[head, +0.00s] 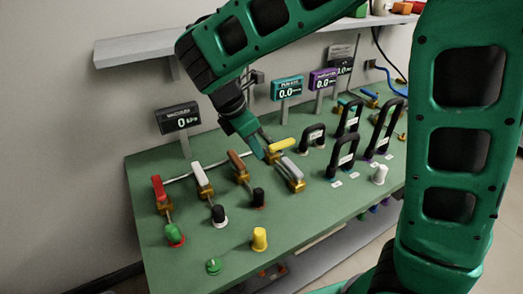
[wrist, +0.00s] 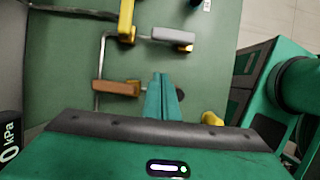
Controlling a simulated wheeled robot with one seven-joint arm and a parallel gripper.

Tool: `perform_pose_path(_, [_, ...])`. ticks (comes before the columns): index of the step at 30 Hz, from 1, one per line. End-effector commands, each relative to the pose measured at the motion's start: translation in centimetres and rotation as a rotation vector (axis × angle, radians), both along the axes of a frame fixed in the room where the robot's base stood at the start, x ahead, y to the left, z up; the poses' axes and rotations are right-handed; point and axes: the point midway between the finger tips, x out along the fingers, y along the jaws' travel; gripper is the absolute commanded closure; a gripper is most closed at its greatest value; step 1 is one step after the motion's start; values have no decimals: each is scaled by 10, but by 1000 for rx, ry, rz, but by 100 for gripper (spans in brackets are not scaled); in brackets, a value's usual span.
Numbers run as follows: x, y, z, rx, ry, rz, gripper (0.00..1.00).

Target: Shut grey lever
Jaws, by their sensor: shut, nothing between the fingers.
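The grey lever (head: 291,167) sits on a brass valve body on the green panel, near the middle of the row of levers. In the wrist view the grey lever (wrist: 172,36) lies sideways, ahead of the fingertips and slightly right. My gripper (head: 260,153) is just left of the grey lever in the head view, between it and the brown lever (head: 238,162). In the wrist view my gripper (wrist: 163,78) has its fingers together and empty, with a visible gap to the grey lever. The brown lever (wrist: 115,87) is left of the fingers there.
A yellow lever (head: 283,144) is close behind the grey one. White (head: 201,173) and red (head: 157,188) levers stand to the left. Black handles (head: 345,155) stand to the right. A yellow knob (head: 259,239) is at the front. Display boxes (head: 288,88) stand behind the panel.

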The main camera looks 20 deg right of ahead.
Motion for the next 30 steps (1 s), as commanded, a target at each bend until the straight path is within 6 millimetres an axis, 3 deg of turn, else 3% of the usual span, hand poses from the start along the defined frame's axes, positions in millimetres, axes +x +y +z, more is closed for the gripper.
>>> perform_pose_path(13, [7,-31,-77,-1,4,-3,100])
perform_pose_path(21, [16,-62,-76,1,1,-3,100])
perform_pose_path(30, [18,-69,-76,1,0,-2,100])
